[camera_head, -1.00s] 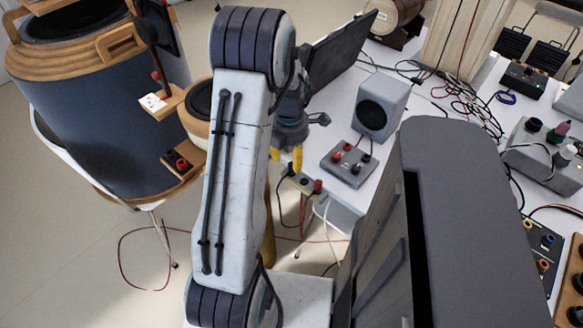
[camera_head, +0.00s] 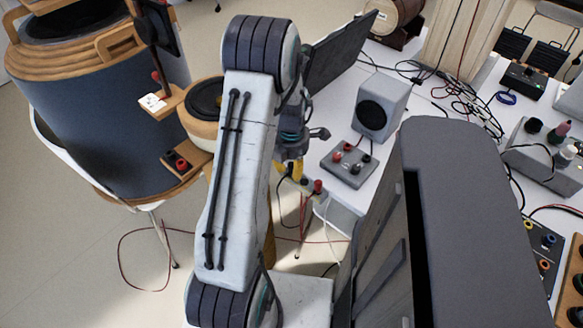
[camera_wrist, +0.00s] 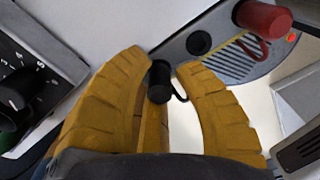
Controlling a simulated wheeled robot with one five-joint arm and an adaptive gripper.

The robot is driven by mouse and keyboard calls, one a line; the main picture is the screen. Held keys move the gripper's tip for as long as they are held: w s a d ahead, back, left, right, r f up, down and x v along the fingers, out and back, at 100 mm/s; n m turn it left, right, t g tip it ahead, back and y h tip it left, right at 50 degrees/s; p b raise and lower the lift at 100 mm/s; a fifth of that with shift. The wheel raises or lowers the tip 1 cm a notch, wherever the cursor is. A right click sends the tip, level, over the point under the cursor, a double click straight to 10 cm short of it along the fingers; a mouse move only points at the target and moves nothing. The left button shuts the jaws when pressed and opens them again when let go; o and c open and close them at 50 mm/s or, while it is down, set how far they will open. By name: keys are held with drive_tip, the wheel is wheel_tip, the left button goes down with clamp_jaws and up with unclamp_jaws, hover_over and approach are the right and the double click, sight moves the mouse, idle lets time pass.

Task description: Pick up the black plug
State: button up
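The black plug (camera_wrist: 159,82) is a short dark cylinder, upright at the edge of a grey terminal plate (camera_wrist: 228,62) in the wrist view. A thin black cable runs from its right side. My gripper (camera_wrist: 163,66) has yellow fingers, one on each side of the plug, with the tips very near it. The fingers look open, with a small gap at the right tip; contact on the left is unclear. In the head view my gripper (camera_head: 289,170) is low over the table's edge, partly hidden by my arm, and the plug cannot be made out there.
A red plug (camera_wrist: 264,17) and a black socket (camera_wrist: 199,43) are beside it on the plate. A dial box (camera_wrist: 30,80) is at the left. In the head view, a grey box with terminals (camera_head: 347,164) and a small speaker (camera_head: 381,107) stand close by.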

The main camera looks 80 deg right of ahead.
clamp_jaws()
drive_tip(key=shift+r, duration=0.1)
drive_tip(key=shift+d+r, duration=0.1)
drive_tip(key=shift+r, duration=0.45)
drive_tip(key=r, duration=0.3)
drive_tip(key=shift+s+a+r, duration=0.2)
drive_tip(key=shift+s, duration=0.2)
drive_tip(key=s+a+r, duration=0.5)
drive_tip(key=s+r, duration=0.1)
drive_tip(key=s, duration=0.3)
drive_tip(key=shift+s+r, duration=0.15)
drive_tip(key=shift+s, duration=0.15)
drive_tip(key=shift+r, duration=0.1)
wheel_tip(320, 180, up, 8)
drive_tip(key=p, duration=0.7)
drive_tip(key=shift+r, duration=0.25)
drive_tip(key=shift+w+a, duration=0.1)
